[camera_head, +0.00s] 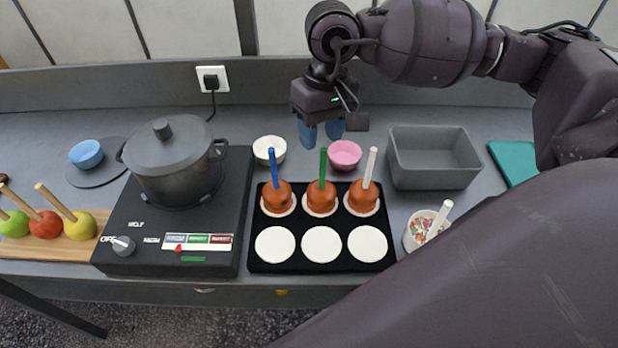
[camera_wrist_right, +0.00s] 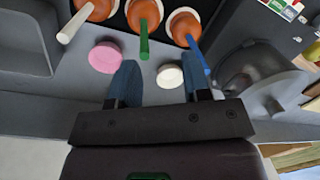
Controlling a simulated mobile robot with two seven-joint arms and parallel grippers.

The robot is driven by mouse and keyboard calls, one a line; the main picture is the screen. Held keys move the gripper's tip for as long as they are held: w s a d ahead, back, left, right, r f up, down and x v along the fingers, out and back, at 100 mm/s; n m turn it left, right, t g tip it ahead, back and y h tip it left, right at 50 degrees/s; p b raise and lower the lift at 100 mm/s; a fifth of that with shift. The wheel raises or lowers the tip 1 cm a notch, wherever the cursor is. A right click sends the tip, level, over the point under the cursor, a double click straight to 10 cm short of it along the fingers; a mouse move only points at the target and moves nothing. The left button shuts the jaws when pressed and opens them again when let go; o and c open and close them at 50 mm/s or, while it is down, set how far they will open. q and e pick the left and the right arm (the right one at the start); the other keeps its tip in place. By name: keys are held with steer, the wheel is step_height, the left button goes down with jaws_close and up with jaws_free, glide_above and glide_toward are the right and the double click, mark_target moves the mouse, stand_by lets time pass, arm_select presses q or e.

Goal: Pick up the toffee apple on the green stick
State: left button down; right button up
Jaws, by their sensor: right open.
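The toffee apple on the green stick (camera_head: 322,196) stands upright, stick up, on a white disc in the middle of the back row of a black tray (camera_head: 283,266). It also shows at the top of the right wrist view (camera_wrist_right: 144,16). Toffee apples on a blue stick (camera_head: 277,195) and a white stick (camera_head: 364,195) stand on either side of it. My right gripper (camera_head: 321,134) is open and empty, behind and above the back row. In the right wrist view its blue fingertips (camera_wrist_right: 158,78) are apart, with nothing between them. My left gripper is not in view.
A white bowl (camera_head: 269,150) and a pink bowl (camera_head: 344,154) sit behind the tray. A lidded pot (camera_head: 176,172) on a hob stands left. A grey bin (camera_head: 434,178) and a sprinkles bowl (camera_head: 412,241) stand right. Front-row discs are bare.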

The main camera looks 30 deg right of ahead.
mark_target(325, 150)
steer(key=shift+w+d+r+h, duration=0.4)
steer(key=shift+w+d, duration=0.1)
steer(key=shift+d, duration=0.2)
steer(key=shift+w+d+f+n+t, duration=0.15)
steer(key=shift+d+n+t, duration=0.05)
steer(key=shift+n+t, duration=0.1)
step_height(325, 150, down, 4)
steer(key=shift+f, duration=0.15)
steer(key=shift+f+p, duration=0.45)
steer(key=shift+f, duration=2.55)
steer(key=shift+c, duration=0.2)
steer(key=c, duration=0.7)
jaws_close()
steer(key=shift+r, duration=0.15)
